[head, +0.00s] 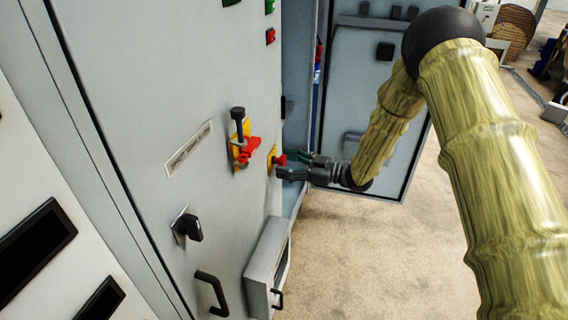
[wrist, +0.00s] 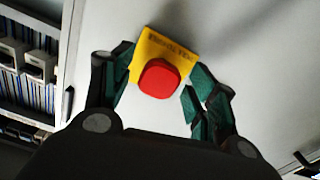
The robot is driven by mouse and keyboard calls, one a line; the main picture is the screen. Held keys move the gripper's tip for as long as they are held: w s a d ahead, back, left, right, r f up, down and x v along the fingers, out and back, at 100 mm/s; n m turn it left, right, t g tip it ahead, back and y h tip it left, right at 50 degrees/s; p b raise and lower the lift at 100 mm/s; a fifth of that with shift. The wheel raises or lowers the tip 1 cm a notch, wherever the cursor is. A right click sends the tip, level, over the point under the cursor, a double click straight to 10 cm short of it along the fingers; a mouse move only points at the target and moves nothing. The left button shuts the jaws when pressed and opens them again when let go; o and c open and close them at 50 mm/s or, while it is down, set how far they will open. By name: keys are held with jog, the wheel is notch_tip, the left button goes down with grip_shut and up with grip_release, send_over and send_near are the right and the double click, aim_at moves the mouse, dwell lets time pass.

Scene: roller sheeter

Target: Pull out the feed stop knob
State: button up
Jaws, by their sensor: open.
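The feed stop knob (wrist: 160,79) is a red rounded button on a yellow plate (wrist: 171,49) with dark lettering, fixed to the grey cabinet face. In the head view the knob (head: 280,160) sits on the cabinet's right part, at the fingertips. My gripper (wrist: 157,90) is open, with one green-padded finger on either side of the knob. Gaps show between the fingers and the knob in the wrist view. In the head view my gripper (head: 287,166) reaches in from the right; its exact depth against the knob is hard to tell.
Left of the knob, a red rotary switch (head: 245,150) with a black padlock-like part stands out on a yellow plate. A black handle switch (head: 187,227), a black pull handle (head: 213,292) and a protruding grey box (head: 268,268) are below. An open cabinet door (head: 345,90) stands behind.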

jog(key=v, duration=1.1)
jog(key=shift+a, duration=0.1)
jog(key=s+d+f+m+t+h, duration=0.1)
jog(key=s+f+m+h, duration=0.35)
jog(key=f, duration=0.35)
jog(key=s+d+f+m+t+h, duration=0.1)
jog(key=s+d+f+m+h, duration=0.15)
jog(key=s+f, duration=0.5)
jog(key=s+d+f+m+h, duration=0.1)
jog(key=s+f+m+h, duration=0.35)
jog(key=f, duration=0.55)
jog(key=s+d+f+m+g+h, duration=0.1)
jog(key=s+d+f+g+h, duration=0.1)
jog(key=s, duration=0.8)
jog(key=s+d+f+m+g+h, duration=0.1)
jog(key=s+d+f+m+g, duration=0.1)
jog(key=s, duration=0.9)
jog(key=s+d+f+m+g+h, duration=0.2)
jog(key=s+f+g, duration=0.1)
jog(key=s, duration=0.7)
jog(key=shift+d+g+h, duration=0.25)
jog(key=shift+g+h, duration=0.05)
jog(key=shift+h, duration=0.05)
jog(key=shift+s+m, duration=0.15)
jog(key=shift+m, duration=0.1)
